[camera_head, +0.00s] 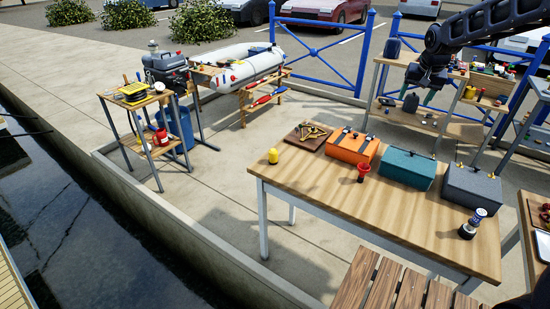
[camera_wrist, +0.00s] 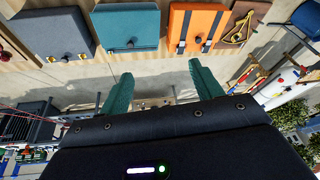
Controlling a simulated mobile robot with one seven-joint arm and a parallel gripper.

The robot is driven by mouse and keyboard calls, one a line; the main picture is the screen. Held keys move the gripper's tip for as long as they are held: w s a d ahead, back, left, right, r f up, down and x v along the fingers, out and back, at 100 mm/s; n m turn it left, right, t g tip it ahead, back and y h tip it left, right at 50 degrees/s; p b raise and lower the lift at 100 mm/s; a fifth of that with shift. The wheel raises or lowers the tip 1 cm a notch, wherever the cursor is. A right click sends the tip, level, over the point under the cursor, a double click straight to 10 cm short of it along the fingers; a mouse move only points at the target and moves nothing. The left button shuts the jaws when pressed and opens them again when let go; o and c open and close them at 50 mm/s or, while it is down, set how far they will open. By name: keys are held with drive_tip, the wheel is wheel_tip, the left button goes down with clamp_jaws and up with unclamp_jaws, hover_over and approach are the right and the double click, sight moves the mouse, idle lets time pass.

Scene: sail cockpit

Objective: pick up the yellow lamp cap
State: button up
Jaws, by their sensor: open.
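The yellow lamp cap (camera_head: 273,156) is a small rounded piece standing on the left end of the wooden table (camera_head: 330,202), near the edge, in the head view. I do not see it in the wrist view. My gripper (camera_head: 419,94) hangs at the upper right of the head view, beyond the table's boxes and well apart from the cap. In the wrist view its two green fingers (camera_wrist: 160,76) are spread apart with nothing between them.
Behind the cap lies a brown board (camera_head: 309,137) with brass pieces. An orange box (camera_head: 352,147), a teal box (camera_head: 407,169) and a grey box (camera_head: 471,186) follow to its right. Table space around the cap is clear.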

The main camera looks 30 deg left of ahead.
drive_tip(key=a+f, duration=0.5)
drive_tip(key=a, duration=0.7)
drive_tip(key=n, duration=0.3)
approach(273, 151)
drive_tip(key=f, duration=0.1)
drive_tip(key=x, duration=0.3)
drive_tip(key=w+x, duration=0.1)
drive_tip(key=x, duration=0.1)
drive_tip(key=shift+d+f, duration=0.1)
drive_tip(key=shift+f, duration=0.15)
drive_tip(key=shift+y, duration=0.3)
drive_tip(key=shift+x, duration=2.7)
drive_tip(key=shift+s, duration=0.15)
drive_tip(key=c, duration=1.1)
drive_tip(key=shift+r, duration=0.1)
